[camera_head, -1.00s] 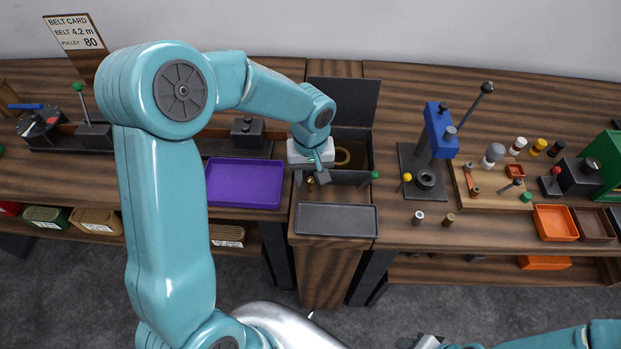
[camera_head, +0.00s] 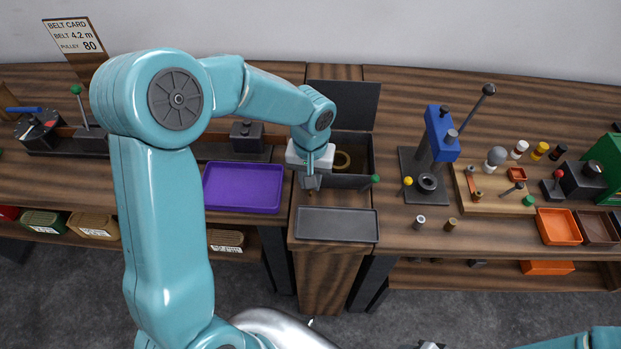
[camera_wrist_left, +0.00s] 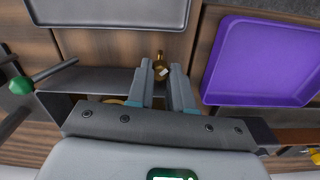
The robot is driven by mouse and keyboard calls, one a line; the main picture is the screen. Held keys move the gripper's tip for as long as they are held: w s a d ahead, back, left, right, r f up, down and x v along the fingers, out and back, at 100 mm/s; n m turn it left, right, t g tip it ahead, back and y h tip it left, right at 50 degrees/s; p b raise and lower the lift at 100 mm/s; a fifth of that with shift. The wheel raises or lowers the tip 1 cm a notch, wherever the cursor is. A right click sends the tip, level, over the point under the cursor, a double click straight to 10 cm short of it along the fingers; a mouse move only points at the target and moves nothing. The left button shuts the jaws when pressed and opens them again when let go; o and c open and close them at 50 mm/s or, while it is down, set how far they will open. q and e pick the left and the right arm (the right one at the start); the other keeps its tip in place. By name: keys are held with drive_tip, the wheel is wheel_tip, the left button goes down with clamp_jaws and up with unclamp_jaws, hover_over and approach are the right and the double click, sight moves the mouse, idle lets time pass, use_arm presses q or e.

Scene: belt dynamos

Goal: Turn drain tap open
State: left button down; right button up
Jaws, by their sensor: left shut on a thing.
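The brass drain tap (camera_wrist_left: 160,66) shows between the tips of my left gripper (camera_wrist_left: 162,78) in the left wrist view. It is at the front wall of the dark open tank (camera_head: 362,180). My left gripper also shows in the head view (camera_head: 310,184), pointing down at the tank's front left and seen nearly edge-on. Its fingers are shut on the tap and hide most of it in the head view. Only a sliver of my right gripper (camera_head: 430,345) shows at the bottom edge, so its jaws cannot be judged.
A grey tray (camera_head: 337,224) lies in front of the tank. A purple tray (camera_head: 243,187) is to its left. A blue press (camera_head: 438,135) stands further right.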

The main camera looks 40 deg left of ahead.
use_arm(q)
drive_tip(key=c, duration=1)
unclamp_jaws()
drive_tip(key=shift+r, duration=0.1)
wheel_tip(320, 180, up, 16)
drive_tip(key=shift+r, duration=0.1)
